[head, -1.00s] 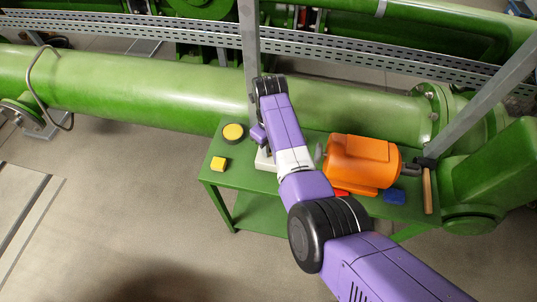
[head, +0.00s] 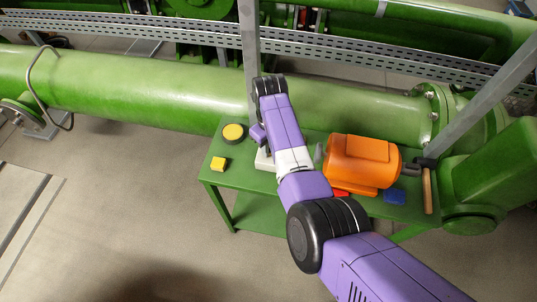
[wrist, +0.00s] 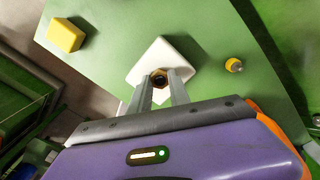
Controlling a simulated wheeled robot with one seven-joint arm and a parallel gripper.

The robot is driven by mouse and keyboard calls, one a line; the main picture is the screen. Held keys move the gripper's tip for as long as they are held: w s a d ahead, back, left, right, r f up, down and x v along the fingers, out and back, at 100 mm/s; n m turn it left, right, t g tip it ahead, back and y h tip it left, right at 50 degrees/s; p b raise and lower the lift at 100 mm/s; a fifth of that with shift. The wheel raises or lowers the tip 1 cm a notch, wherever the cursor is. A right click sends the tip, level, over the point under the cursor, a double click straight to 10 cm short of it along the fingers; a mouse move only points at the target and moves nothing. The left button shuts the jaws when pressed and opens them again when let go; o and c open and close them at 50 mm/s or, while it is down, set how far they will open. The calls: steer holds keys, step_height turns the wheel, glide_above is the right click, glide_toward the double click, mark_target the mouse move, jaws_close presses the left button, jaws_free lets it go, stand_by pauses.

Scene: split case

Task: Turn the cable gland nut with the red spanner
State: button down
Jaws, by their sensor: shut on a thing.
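In the wrist view my gripper (wrist: 160,92) is shut, with its two grey fingers on either side of a brass-coloured nut (wrist: 158,77) with a dark centre. The nut sits over a white block (wrist: 163,54) on the green table. In the head view the block (head: 264,160) shows partly behind my arm, and my fingers and the nut are hidden. No spanner shows clearly; a small red piece (head: 341,193) lies at the foot of the orange motor, mostly hidden, and I cannot tell what it is.
An orange motor (head: 362,162) stands right of my arm on the green table (head: 232,178). A blue block (head: 395,196) and a wooden-handled hammer (head: 428,190) lie to its right. A large green pipe (head: 160,92) runs behind.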

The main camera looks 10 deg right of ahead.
stand_by(0.3)
steer(key=c, duration=1.1)
jaws_free()
steer(key=shift+c, duration=0.2)
steer(key=shift+s, duration=0.1)
